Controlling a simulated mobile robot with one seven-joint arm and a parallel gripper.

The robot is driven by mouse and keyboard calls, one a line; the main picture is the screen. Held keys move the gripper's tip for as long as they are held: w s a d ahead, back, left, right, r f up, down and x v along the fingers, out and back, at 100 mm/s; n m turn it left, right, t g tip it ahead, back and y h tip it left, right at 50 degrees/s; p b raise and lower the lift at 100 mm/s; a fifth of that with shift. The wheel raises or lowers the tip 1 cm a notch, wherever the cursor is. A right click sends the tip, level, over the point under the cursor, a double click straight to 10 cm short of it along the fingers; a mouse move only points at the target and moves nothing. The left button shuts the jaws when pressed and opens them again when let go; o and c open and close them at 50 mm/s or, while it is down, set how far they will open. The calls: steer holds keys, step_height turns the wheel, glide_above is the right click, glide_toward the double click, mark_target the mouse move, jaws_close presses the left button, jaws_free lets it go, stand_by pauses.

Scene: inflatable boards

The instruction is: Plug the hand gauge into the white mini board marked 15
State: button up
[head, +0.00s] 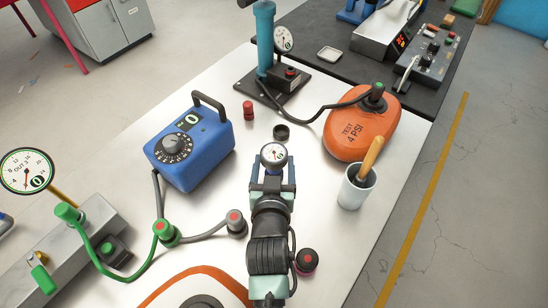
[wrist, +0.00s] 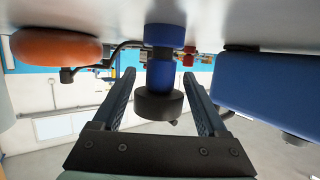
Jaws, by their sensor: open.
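The hand gauge (head: 273,154) shows in the head view as a small round white dial at the tips of my gripper (head: 272,172). In the wrist view, which appears upside down, a blue body with black bands (wrist: 161,78) stands between the two fingers. My gripper (wrist: 159,88) is open around it, with a gap on each side. A white board with an orange edge (head: 181,291) is cut off at the bottom of the head view. Its marking is not visible, so I cannot tell if it is the one marked 15.
A blue box with a dial (head: 190,142) stands left of my gripper. An orange board marked TEST 4 PSI (head: 352,138), a white cup (head: 357,187) and a black ring (head: 282,132) lie behind or to the right. Hoses and a grey plug (head: 236,224) lie left of my arm.

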steer(key=shift+w+f, duration=0.15)
steer(key=shift+w, duration=0.25)
jaws_close()
